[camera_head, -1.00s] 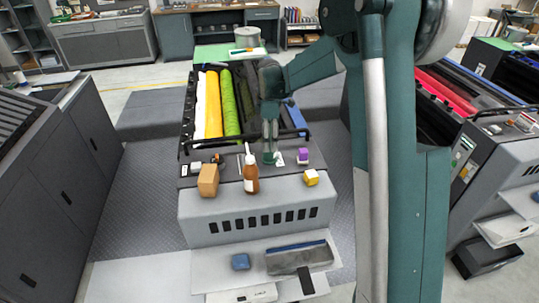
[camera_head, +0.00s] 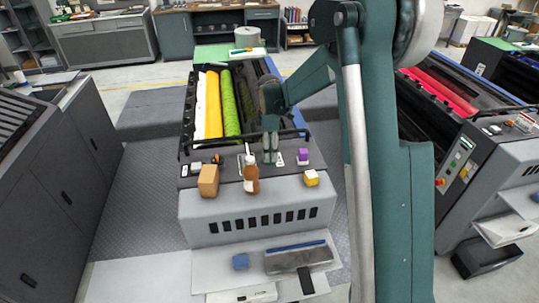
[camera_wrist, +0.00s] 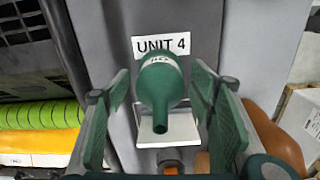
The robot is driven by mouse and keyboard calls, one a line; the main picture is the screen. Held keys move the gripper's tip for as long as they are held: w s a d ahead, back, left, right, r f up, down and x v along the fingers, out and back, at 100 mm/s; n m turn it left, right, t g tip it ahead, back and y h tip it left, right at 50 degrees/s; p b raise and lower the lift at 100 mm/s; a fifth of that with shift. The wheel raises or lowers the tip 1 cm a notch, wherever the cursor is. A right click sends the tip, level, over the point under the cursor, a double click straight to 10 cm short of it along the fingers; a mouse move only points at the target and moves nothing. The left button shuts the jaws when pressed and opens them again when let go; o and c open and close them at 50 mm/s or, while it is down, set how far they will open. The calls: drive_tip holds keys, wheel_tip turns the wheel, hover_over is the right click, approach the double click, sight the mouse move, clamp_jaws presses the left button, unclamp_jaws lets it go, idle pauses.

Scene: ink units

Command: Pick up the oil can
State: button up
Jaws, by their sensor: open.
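The oil can (camera_wrist: 160,82) is dark green with a rounded body, a white label and a tapering spout. In the wrist view it shows between the two green finger pads of my gripper (camera_wrist: 161,112), with visible gaps on both sides. My gripper (camera_head: 271,157) is open. In the head view it points down over the front ledge of the middle ink unit (camera_head: 225,210), just right of the brown bottle. There the can is hard to tell from the green fingers.
A black bar and the yellow (camera_head: 214,105) and green rollers lie behind.

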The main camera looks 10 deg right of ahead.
drive_tip(key=shift+f, duration=0.3)
drive_tip(key=shift+c, duration=0.2)
drive_tip(key=c, duration=1.1)
